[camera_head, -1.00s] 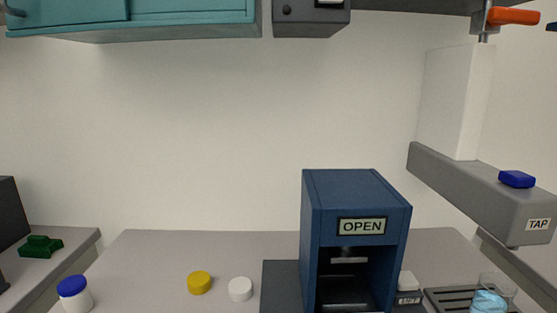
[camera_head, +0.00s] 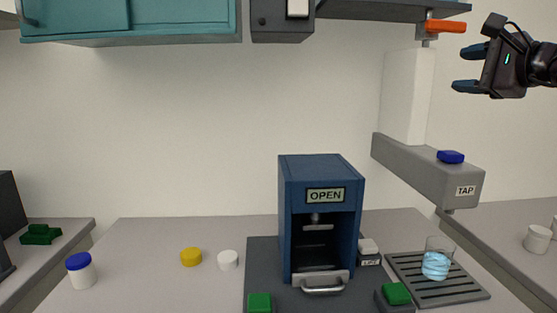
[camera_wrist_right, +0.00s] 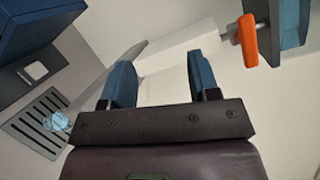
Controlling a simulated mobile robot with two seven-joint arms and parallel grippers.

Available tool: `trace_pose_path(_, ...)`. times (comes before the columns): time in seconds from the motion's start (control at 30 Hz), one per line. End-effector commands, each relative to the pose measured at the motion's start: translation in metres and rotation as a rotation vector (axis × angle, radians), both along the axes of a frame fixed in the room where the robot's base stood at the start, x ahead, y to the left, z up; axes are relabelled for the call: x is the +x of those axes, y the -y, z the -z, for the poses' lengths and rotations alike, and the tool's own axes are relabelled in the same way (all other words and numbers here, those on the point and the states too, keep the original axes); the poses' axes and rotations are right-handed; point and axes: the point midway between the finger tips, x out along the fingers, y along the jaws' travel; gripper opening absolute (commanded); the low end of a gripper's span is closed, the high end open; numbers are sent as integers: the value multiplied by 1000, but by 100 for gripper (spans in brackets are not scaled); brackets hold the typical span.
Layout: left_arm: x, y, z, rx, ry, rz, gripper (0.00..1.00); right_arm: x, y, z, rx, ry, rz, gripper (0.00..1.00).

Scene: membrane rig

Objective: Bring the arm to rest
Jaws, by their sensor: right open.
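My right gripper (camera_head: 468,69) is raised at the upper right of the head view. Its two blue fingers are spread apart with nothing between them, beside and a little below the orange valve handle (camera_head: 446,26). In the right wrist view the open fingers (camera_wrist_right: 162,82) point toward the white column, and the orange handle (camera_wrist_right: 247,41) is to their right, apart from them. My left gripper is in neither view.
The grey TAP arm (camera_head: 425,172) with a blue block on it juts out below my right gripper. A glass with blue liquid (camera_head: 436,266) stands on the slatted drain tray (camera_head: 455,291). The blue OPEN box (camera_head: 300,215) stands mid-counter. A teal cabinet (camera_head: 180,20) hangs above.

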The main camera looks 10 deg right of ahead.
Motion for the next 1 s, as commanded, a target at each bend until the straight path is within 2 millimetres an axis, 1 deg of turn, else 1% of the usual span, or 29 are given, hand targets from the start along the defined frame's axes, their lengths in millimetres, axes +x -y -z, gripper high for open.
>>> trace_pose_path(0.03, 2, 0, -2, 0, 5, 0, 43, 7, -14, 23, 85, -27, -56, 55)
trace_pose_path(0.17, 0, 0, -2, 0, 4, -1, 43, 16, -48, 77, 351, -89, -191, 55)
trace_pose_path(0.2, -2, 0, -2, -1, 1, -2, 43, 17, -58, 92, 444, -108, -227, 55)
trace_pose_path(0.33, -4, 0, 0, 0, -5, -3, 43, 16, -84, 137, 749, -158, -317, 55)
trace_pose_path(0.4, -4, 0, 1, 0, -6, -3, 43, 14, -95, 158, 920, -179, -347, 55)
trace_pose_path(0.5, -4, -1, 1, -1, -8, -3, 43, 9, -104, 186, 1168, -200, -370, 55)
trace_pose_path(0.6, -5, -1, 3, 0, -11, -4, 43, 2, -108, 213, 1420, -211, -366, 55)
trace_pose_path(0.77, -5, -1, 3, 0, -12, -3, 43, -11, -104, 258, 1824, -196, -304, 55)
trace_pose_path(0.87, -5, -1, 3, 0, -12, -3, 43, -22, -98, 288, 2070, -168, -230, 55)
trace_pose_path(0.9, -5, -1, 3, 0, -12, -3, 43, -27, -95, 302, 2168, -152, -194, 55)
trace_pose_path(0.97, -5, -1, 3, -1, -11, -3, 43, -35, -90, 322, 2311, -121, -130, 55)
trace_pose_path(1.0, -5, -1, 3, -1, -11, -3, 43, -42, -87, 336, 2404, -97, -82, 55)
